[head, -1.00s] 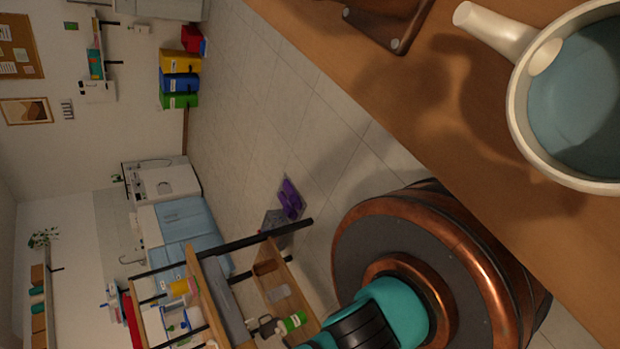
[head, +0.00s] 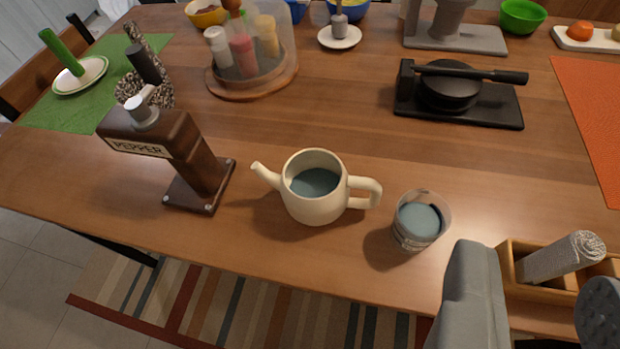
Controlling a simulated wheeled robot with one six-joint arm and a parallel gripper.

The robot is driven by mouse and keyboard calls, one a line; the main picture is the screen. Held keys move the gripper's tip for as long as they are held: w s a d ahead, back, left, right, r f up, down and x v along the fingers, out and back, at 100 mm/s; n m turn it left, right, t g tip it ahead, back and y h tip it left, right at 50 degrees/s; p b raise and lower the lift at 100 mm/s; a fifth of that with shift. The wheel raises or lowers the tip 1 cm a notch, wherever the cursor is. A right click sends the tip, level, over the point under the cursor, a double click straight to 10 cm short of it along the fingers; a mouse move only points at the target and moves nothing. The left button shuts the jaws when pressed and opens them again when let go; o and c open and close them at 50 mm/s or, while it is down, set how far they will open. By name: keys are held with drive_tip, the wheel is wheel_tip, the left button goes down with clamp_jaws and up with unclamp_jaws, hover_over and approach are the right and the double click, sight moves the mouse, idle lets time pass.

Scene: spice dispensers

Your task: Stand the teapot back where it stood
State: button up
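The cream teapot (head: 316,210) stands upright on the wooden table (head: 330,130) near its front edge. It has no lid, and blue-grey liquid shows inside. Its spout points left and its handle points right. My gripper (head: 538,285) is at the lower right, seen as two grey parts with a gap between them. It looks open and is apart from the teapot. Nothing shows held in it.
A brown pepper dispenser (head: 190,160) stands left of the teapot. A clear cup (head: 418,225) of liquid stands close by its handle. A wooden box (head: 509,265) is at the lower right. A spice carousel (head: 275,88) and black press (head: 405,105) stand behind. Table between is clear.

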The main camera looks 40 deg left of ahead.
drive_tip(key=s+d+r+m+t, duration=0.2)
drive_tip(key=s+r+t, duration=0.3)
drive_tip(key=s, duration=0.5)
drive_tip(key=shift+s+h, duration=0.25)
drive_tip(key=shift+h, duration=0.05)
